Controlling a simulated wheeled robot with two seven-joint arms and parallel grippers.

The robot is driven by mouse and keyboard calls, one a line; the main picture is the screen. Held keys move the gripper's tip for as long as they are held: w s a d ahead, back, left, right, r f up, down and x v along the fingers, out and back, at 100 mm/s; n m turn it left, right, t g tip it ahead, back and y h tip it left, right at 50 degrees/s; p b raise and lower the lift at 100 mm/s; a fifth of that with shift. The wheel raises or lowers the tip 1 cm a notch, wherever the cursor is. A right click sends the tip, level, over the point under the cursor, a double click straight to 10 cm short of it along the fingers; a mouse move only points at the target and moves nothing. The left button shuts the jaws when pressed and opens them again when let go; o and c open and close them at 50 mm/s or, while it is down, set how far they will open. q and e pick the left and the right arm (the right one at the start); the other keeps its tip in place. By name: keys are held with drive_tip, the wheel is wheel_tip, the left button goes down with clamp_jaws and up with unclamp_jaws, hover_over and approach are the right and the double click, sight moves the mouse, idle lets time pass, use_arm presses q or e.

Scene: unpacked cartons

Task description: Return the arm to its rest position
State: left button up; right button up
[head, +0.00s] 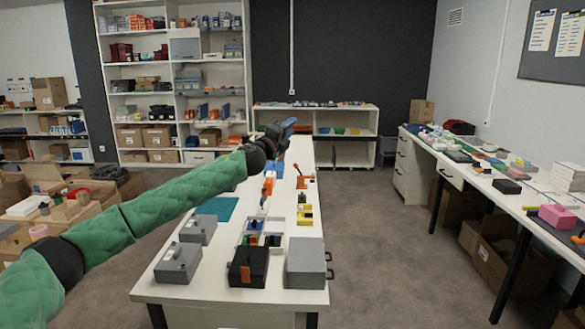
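My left arm, with a green padded cover, reaches in from the left edge and stretches over the white table. My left gripper (287,128) is at its far end, above the far part of the table. The gripper is small and dark in this view, and I cannot tell how far apart its fingers are or whether it holds anything. My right arm and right gripper are not in view.
The white table (215,288) carries grey boxes (306,262), a black box (248,266) and small orange and yellow items below the arm. Cartons (95,195) stand at the left. A cluttered bench (545,214) runs along the right. Grey floor between is clear.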

use_arm(q)
drive_tip(key=s+n+t+y, duration=0.3)
drive_tip(key=s+n+y, duration=0.3)
drive_tip(key=n, duration=0.3)
drive_tip(key=s+a+f+n+g+y, duration=0.1)
drive_tip(key=s+a+f+n+g, duration=0.4)
drive_tip(key=s+f, duration=1.3)
drive_tip(key=s+a+f+n+g+y, duration=0.2)
drive_tip(key=s+a+f+n+g, duration=0.35)
drive_tip(key=s+f, duration=1.25)
drive_tip(key=s+a+f+n+g+y, duration=0.1)
drive_tip(key=s+a+f+n+g, duration=0.35)
drive_tip(key=s+f, duration=1.35)
drive_tip(key=s+d+f+n+g, duration=0.2)
drive_tip(key=s+f, duration=0.5)
drive_tip(key=s, duration=0.5)
drive_tip(key=shift+s+d+n+g+b, duration=0.15)
drive_tip(key=shift+s+n+g+b, duration=0.2)
drive_tip(key=shift+g, duration=0.35)
drive_tip(key=shift+s, duration=0.1)
drive_tip(key=shift+c, duration=0.4)
